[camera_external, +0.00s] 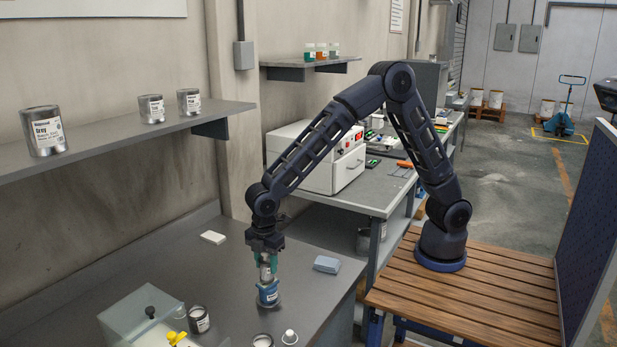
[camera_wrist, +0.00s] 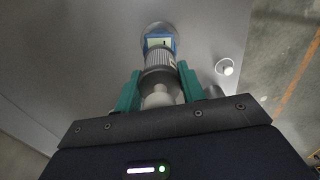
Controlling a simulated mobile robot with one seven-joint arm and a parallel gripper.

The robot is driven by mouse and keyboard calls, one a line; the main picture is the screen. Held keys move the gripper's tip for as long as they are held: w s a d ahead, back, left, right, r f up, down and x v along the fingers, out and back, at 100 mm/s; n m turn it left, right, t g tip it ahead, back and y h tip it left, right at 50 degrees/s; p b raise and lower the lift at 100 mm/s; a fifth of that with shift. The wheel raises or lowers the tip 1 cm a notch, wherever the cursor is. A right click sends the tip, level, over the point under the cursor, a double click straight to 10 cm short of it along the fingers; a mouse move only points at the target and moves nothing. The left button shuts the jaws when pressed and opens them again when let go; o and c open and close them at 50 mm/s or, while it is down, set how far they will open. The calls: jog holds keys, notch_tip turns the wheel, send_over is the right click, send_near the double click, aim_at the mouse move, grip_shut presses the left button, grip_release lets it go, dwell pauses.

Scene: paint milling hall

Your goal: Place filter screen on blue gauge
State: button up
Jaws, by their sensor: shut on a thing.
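My gripper (camera_external: 266,266) points down over the grey bench, its teal fingers shut on a grey ribbed cylinder with a pale rounded end, which I take as the filter screen (camera_wrist: 160,80). In the wrist view the fingers (camera_wrist: 158,92) stand on both sides of it. The blue gauge (camera_external: 268,294), a blue round body with a pale label, stands on the bench right below; it also shows in the wrist view (camera_wrist: 158,42), just beyond the cylinder. The two line up closely, but I cannot tell whether they touch. The fingers partly hide the held piece in the external view.
A clear box with a black knob (camera_external: 125,318), a dark labelled can (camera_external: 199,320) and a small white-topped bottle (camera_external: 289,337) stand near the front. A blue-grey block (camera_external: 327,264) lies to the right, a white block (camera_external: 213,237) behind. The bench's left side is clear.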

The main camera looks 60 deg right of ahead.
jog(key=shift+f, duration=0.4)
jog(key=shift+f, duration=0.1)
jog(key=o, duration=1.1)
notch_tip(320, 180, up, 12)
jog(key=shift+r, duration=0.1)
